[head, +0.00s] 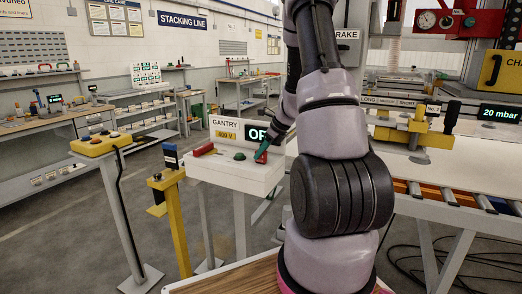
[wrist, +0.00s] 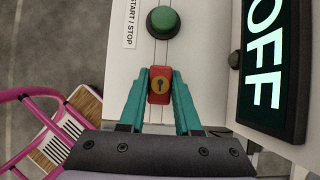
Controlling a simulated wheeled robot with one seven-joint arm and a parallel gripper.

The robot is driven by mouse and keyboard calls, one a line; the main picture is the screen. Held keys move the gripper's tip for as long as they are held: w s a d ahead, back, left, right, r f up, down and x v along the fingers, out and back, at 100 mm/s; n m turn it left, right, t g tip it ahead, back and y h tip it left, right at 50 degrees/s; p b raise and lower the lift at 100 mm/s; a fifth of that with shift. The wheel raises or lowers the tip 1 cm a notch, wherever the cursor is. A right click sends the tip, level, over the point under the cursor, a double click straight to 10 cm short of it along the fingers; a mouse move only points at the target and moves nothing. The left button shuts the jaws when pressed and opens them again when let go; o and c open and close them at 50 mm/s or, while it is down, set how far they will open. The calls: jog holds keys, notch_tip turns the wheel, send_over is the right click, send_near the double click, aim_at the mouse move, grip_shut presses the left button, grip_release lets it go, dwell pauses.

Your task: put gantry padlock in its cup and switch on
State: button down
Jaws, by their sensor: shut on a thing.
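The gantry padlock (wrist: 160,86) is a small red block with a brass keyhole face. In the wrist view it sits between the teal fingers of my gripper (wrist: 160,98), which are shut on it. It appears at the top of the white gantry box (head: 238,172); I cannot tell whether it touches the box. My gripper (head: 263,152) is at the box's right end in the head view. A round green button (wrist: 163,22) labelled START / STOP is beyond the padlock. The display (wrist: 270,65) reads OFF. I cannot make out the cup.
A yellow post (head: 173,215) and a yellow control box (head: 100,145) on a stand are left of the gantry box. Grey floor is open at left.

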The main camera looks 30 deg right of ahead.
jog(key=c, duration=0.5)
grip_release()
notch_tip(320, 180, up, 10)
jog(key=shift+f, duration=0.1)
jog(key=shift+c, duration=0.5)
